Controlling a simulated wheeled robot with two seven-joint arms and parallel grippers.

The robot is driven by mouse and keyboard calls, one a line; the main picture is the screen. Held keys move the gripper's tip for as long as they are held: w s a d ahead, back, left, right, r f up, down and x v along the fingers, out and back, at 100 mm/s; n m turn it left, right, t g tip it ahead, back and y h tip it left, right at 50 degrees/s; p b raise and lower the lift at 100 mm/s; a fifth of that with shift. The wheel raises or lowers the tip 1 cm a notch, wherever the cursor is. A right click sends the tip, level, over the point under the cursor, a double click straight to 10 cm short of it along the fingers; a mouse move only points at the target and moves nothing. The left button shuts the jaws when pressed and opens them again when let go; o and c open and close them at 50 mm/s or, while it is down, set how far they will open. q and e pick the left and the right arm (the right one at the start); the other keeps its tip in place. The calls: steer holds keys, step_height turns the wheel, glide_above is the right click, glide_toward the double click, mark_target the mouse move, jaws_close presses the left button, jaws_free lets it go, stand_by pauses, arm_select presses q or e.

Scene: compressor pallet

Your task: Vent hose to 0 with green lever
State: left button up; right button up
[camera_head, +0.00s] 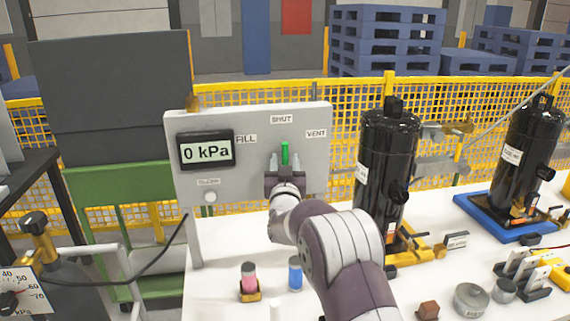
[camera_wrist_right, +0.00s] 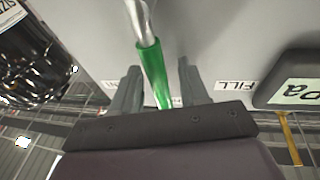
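The grey panel (camera_head: 245,180) stands at the back of the white table. Its display (camera_head: 206,150) reads 0 kPa. The green lever (camera_head: 284,152) stands about upright, below the SHUT label (camera_head: 281,119), with FILL at its left and VENT (camera_head: 316,133) at its right. My right gripper (camera_head: 284,160) is at the lever. In the right wrist view the green grip (camera_wrist_right: 153,72) lies between my two open fingers (camera_wrist_right: 157,88), with gaps visible on both sides. The lever's pivot is hidden behind my gripper in the head view. My left gripper is not in view.
A black compressor (camera_head: 385,165) stands close right of the panel; another (camera_head: 525,150) sits on a blue base. A pink-and-yellow piece (camera_head: 249,282) and a blue cylinder (camera_head: 295,274) stand in front of the panel. A gauge (camera_head: 22,292) with a black hose is at the left.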

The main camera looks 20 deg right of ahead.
steer(key=shift+s, duration=0.1)
steer(key=b+v, duration=0.1)
steer(key=v, duration=1.1)
steer(key=shift+s, duration=0.2)
steer(key=shift+a+f, duration=0.1)
steer(key=shift+f, duration=0.05)
